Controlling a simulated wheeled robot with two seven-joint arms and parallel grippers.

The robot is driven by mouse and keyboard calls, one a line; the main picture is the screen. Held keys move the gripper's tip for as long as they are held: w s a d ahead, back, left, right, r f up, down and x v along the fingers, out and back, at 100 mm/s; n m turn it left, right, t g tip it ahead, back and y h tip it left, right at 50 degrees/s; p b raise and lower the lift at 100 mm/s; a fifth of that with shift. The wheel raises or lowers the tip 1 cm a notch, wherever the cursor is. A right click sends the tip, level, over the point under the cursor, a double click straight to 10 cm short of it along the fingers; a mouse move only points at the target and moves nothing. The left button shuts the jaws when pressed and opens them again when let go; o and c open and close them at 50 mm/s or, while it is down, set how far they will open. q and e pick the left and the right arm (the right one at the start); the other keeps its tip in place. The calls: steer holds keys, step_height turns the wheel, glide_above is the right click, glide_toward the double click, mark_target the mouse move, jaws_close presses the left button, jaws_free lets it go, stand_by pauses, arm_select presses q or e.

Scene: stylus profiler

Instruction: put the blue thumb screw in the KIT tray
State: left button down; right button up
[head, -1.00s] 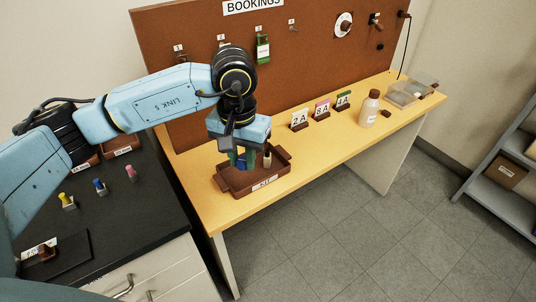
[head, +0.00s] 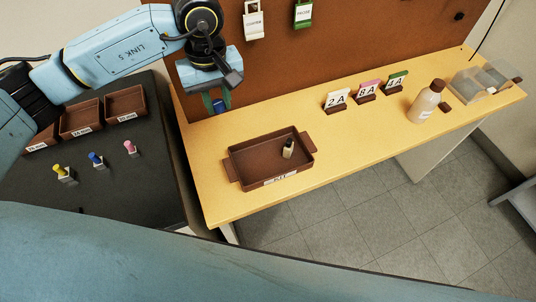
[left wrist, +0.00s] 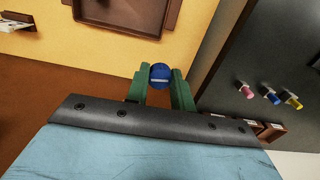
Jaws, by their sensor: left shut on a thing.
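My left gripper (head: 218,104) is shut on the blue thumb screw (head: 221,105), whose round blue head (left wrist: 159,76) shows between the green fingers in the left wrist view. The gripper is off the left back side of the KIT tray, in front of the brown board. The KIT tray (head: 250,167) is a brown tray with side handles on the yellow table; part of it shows at the top of the left wrist view (left wrist: 125,14). A small cream and dark piece (head: 288,148) stands in its right part. My right gripper is not in view.
The dark counter (head: 150,185) at left carries yellow (head: 61,172), blue (head: 96,159) and pink (head: 130,147) knobbed pieces and brown bins (head: 80,121). Number cards (head: 337,100), a bottle (head: 427,101) and a clear box (head: 480,82) stand right of the tray.

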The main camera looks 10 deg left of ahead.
arm_select(q)
steer(key=shift+d+f+n, duration=0.2)
steer(key=shift+n, duration=1)
steer(key=shift+d+f+n, duration=0.15)
steer(key=shift+f+n, duration=0.05)
steer(key=shift+n, duration=0.9)
steer(key=shift+d+f+n+p, duration=0.1)
steer(key=shift+f+n+p, duration=0.1)
steer(key=shift+n, duration=0.35)
steer(key=shift+d+f+n+p, duration=0.1)
steer(key=shift+n+p, duration=0.05)
steer(key=shift+n, duration=0.4)
steer(key=n, duration=0.4)
steer(key=n+p, duration=0.4)
steer(key=n, duration=2.4)
glide_toward(253, 166)
steer(key=shift+f+b, duration=0.3)
steer(key=shift+f, duration=2.5)
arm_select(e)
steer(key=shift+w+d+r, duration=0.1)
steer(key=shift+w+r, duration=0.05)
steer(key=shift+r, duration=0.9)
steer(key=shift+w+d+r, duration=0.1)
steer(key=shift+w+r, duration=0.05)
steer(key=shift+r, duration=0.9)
